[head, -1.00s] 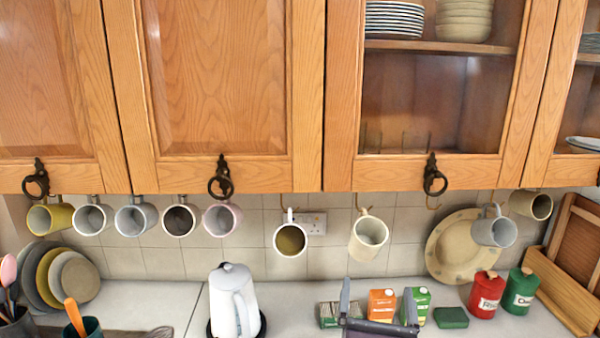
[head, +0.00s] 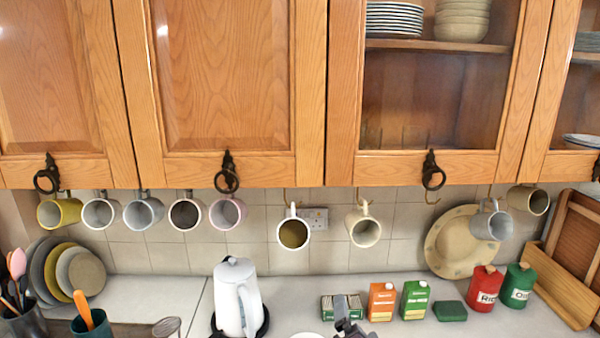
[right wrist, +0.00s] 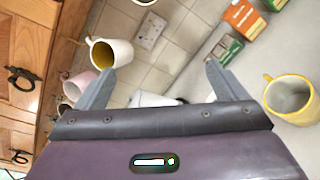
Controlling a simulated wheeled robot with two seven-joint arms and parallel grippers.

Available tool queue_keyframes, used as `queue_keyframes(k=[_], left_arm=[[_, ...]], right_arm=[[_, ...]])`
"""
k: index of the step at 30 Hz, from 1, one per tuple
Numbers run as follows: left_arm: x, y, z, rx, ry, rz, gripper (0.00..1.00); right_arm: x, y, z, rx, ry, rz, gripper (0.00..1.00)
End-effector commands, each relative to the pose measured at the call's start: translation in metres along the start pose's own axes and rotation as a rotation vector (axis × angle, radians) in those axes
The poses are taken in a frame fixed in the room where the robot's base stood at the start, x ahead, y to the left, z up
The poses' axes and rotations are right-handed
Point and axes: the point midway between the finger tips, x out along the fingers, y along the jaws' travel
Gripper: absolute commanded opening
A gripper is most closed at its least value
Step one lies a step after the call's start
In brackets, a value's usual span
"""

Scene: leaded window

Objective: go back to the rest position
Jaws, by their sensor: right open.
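My right gripper (head: 350,330) shows only in part at the bottom edge of the head view, low in front of the counter. In the right wrist view my right gripper (right wrist: 160,78) has its two fingers wide apart, with nothing held between them. A cream mug (head: 363,228) hangs from a hook under the glass-door cabinet, above the gripper in the picture. A white mug with a yellowish inside (head: 293,234) hangs to its left. My left gripper is not in view.
Several mugs hang in a row at the left (head: 143,214). A white kettle (head: 236,300) stands on the counter, left of the gripper. Small boxes (head: 381,302) and red and green canisters (head: 486,289) stand to the right. The right wrist view shows a yellow-rimmed mug (right wrist: 289,97) on the counter.

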Motion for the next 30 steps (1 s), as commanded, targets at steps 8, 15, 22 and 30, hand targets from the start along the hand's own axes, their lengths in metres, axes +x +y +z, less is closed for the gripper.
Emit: queue_keyframes(k=[8, 15, 22, 30], left_arm=[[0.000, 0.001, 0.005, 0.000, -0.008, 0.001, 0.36], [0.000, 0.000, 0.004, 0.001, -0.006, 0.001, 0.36], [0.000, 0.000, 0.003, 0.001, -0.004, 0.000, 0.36], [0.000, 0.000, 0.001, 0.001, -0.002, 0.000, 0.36]], right_arm=[[-0.031, -0.049, -0.040, 0.748, 0.224, -0.333, 0.92], [-0.084, -0.109, -0.051, 1.316, 0.147, -0.762, 0.92], [-0.132, -0.156, -0.047, 1.609, -0.095, -1.055, 0.92], [-0.182, -0.196, -0.036, 1.782, -0.420, -1.255, 0.92]])
